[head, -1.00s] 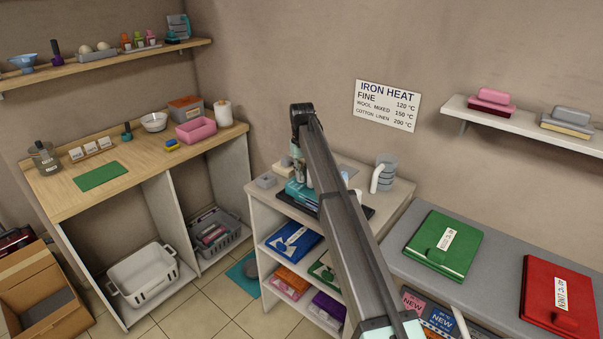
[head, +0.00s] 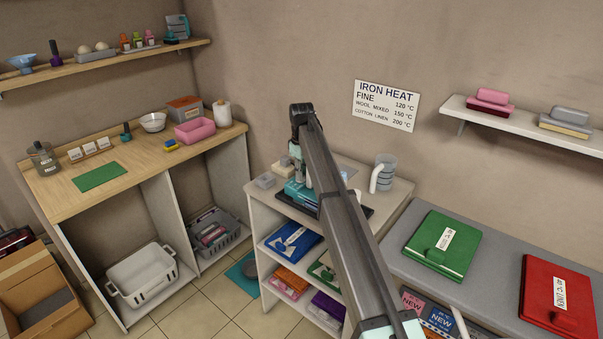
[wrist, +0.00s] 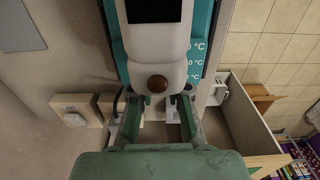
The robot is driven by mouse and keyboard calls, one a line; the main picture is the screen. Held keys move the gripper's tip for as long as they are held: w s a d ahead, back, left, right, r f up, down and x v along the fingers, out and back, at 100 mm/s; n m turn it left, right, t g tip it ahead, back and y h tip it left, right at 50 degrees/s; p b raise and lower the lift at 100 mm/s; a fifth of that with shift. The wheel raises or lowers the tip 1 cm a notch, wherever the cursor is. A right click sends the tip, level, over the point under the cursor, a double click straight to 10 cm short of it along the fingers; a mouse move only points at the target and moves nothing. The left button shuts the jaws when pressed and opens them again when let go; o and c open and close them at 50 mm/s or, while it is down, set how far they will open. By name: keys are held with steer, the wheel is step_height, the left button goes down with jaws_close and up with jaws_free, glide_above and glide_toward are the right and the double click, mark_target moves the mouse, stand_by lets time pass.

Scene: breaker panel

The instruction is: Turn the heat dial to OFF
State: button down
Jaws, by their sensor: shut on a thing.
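In the head view the teal iron device (head: 297,194) is on the low cabinet, partly behind my arm. In the wrist view its teal face (wrist: 200,50) carries °C marks on the right. A white body with a dark screen (wrist: 153,10) and a brown round knob (wrist: 157,84) fills the middle. My gripper (wrist: 162,104) has its green fingers on both sides below the knob. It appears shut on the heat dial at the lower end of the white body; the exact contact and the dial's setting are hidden.
An IRON HEAT sign (head: 387,105) hangs on the wall behind. A grey jug (head: 385,170) stands right of my arm on the cabinet top (head: 400,190).

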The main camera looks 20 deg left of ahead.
stand_by(0.3)
steer(key=c, duration=1.4)
jaws_free()
steer(key=shift+r, duration=0.1)
step_height(320, 180, up, 12)
